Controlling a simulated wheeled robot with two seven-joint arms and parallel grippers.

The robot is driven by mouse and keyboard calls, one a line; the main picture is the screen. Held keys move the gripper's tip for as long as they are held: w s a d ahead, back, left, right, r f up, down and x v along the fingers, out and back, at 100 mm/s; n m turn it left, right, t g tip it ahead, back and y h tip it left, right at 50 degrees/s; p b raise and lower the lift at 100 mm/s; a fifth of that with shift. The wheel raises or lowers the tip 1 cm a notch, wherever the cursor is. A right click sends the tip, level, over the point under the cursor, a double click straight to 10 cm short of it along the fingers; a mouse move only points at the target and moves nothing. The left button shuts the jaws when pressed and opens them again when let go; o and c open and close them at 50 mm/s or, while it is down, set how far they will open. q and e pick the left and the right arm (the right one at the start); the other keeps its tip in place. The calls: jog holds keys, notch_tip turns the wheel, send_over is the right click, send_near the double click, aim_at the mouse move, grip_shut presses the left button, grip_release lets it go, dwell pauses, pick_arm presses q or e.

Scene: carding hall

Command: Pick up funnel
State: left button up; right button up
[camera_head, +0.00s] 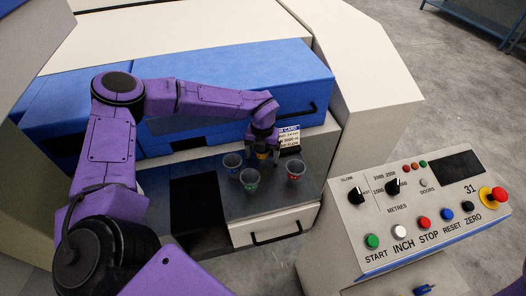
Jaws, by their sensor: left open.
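My left gripper (263,143) is open and points down over the back of a dark metal worktop (265,205). Right below it is a small thing with a yellow-orange part (263,155), partly hidden by the fingers; I cannot tell whether it is a funnel or whether the fingers touch it. Three grey cup-shaped things stand nearby: one with a blue mark (232,163) to the left, one with a green mark (250,181) in front, and one with a red mark (295,172) to the right. No funnel is clearly recognizable. My right gripper is not in view.
A printed card (289,140) stands behind the cups, close to the gripper. A blue machine cover (240,75) rises behind the worktop. A white drawer (275,226) is below it. A control panel (425,210) with buttons and knobs stands to the right.

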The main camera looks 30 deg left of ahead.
pick_arm(q)
jog(key=c, duration=1.1)
